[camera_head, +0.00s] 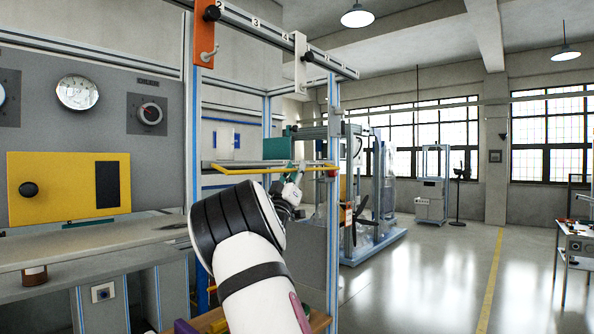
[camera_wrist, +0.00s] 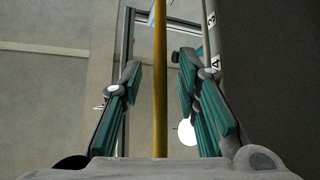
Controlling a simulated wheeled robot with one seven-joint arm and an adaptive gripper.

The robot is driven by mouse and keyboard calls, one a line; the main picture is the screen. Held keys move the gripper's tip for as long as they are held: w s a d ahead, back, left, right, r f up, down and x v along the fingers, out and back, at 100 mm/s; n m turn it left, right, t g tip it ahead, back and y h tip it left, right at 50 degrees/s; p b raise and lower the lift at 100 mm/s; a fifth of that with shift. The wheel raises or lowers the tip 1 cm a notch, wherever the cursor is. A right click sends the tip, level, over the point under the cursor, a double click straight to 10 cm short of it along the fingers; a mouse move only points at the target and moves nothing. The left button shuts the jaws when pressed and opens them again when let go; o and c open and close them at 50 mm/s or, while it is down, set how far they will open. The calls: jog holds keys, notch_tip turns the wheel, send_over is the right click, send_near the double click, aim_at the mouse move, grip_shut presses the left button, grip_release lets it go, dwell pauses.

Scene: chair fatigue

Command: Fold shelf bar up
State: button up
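The yellow shelf bar (camera_head: 235,170) runs level across the front of the blue-framed rack in the head view. My gripper (camera_head: 291,188) is just under the bar near its right part, pointing up, and my arm hides some of it. In the wrist view the yellow bar (camera_wrist: 160,110) runs between the two teal-padded fingers of my gripper (camera_wrist: 160,75). The fingers stand apart with a gap on both sides of the bar, and no contact shows.
An orange plate with a hook (camera_head: 204,45) and a numbered top rail (camera_head: 270,30) are above the bar. A grey panel with gauges (camera_head: 78,92) and a yellow box (camera_head: 68,187) is at left. Open floor (camera_head: 440,265) lies to the right.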

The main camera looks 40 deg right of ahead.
grip_shut()
jog(key=shift+r+n+t, duration=0.1)
jog(key=shift+n+t, duration=0.2)
